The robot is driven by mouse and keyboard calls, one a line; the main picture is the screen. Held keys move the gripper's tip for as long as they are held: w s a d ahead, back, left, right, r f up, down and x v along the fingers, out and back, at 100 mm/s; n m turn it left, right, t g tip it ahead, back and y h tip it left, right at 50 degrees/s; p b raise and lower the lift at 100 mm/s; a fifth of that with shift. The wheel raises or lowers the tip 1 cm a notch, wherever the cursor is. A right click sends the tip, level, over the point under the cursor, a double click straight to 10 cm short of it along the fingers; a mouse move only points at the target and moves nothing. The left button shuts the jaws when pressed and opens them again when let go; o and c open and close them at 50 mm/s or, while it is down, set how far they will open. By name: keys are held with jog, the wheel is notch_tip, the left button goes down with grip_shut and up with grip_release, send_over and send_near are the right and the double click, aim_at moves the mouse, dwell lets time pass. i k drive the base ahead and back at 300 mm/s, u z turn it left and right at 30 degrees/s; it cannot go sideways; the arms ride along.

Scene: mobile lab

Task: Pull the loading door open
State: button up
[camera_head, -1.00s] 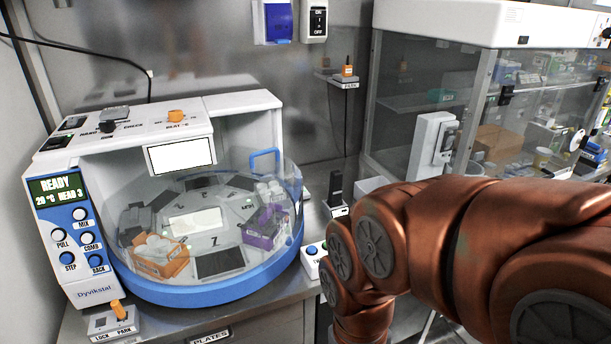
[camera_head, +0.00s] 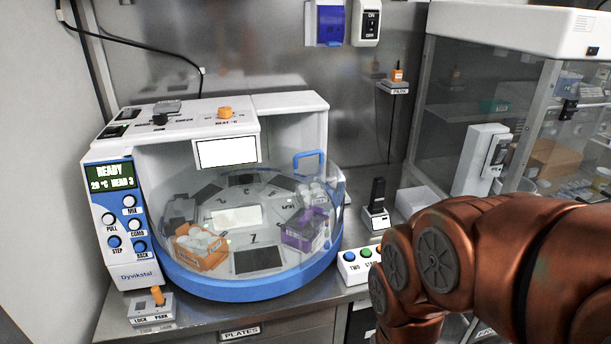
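The loading door is the clear curved cover (camera_head: 185,228) on the front of the white and blue Dyvikstal machine (camera_head: 122,236). A blue handle (camera_head: 309,155) stands up at the cover's right end. Through the cover I see a round carousel with dark plates, an orange rack (camera_head: 200,246) at the front left and a purple rack (camera_head: 303,231) at the right. The cover appears closed across the front. My copper arm fills the lower right, to the right of the machine and apart from the handle. My gripper is out of the picture.
A box with blue and green buttons (camera_head: 358,266) and a black handset (camera_head: 377,192) stand right of the machine. A LOCK/PARK switch box (camera_head: 151,307) sits at the front left. A glass-walled cabinet (camera_head: 530,50) is at the right.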

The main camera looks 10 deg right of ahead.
aim_at(337, 220)
jog(key=z, duration=0.35)
jog(key=i, duration=0.9)
jog(key=u, duration=0.4)
